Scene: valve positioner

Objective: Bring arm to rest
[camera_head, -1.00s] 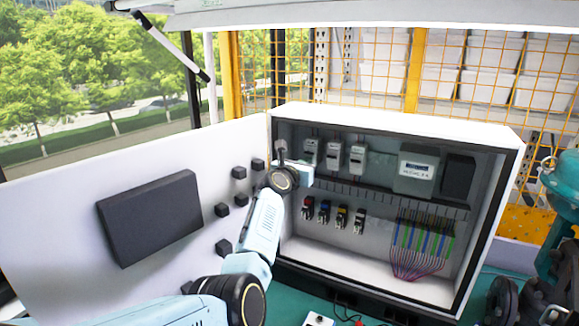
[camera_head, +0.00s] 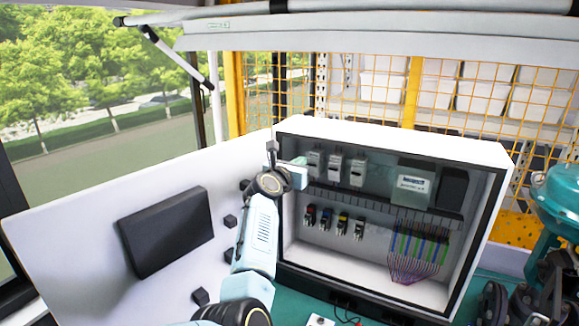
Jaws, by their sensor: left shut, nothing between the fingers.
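My left arm (camera_head: 258,235), pale blue with dark joints, rises from the bottom of the head view. Its wrist is in front of the left edge of an open white electrical cabinet (camera_head: 400,140). My left gripper (camera_head: 302,161) is small and partly hidden behind the wrist, pointing toward the cabinet's upper left. It is shut with nothing in it. Whether it touches the cabinet cannot be told. My right gripper is not in view.
The cabinet holds switches (camera_head: 335,167), a meter (camera_head: 412,183) and coloured wires (camera_head: 418,250). Its open door (camera_head: 80,225) bears a black panel (camera_head: 167,232) and several black knobs (camera_head: 230,221). Teal machinery (camera_head: 560,200) stands at the right. A yellow mesh fence (camera_head: 415,85) is behind.

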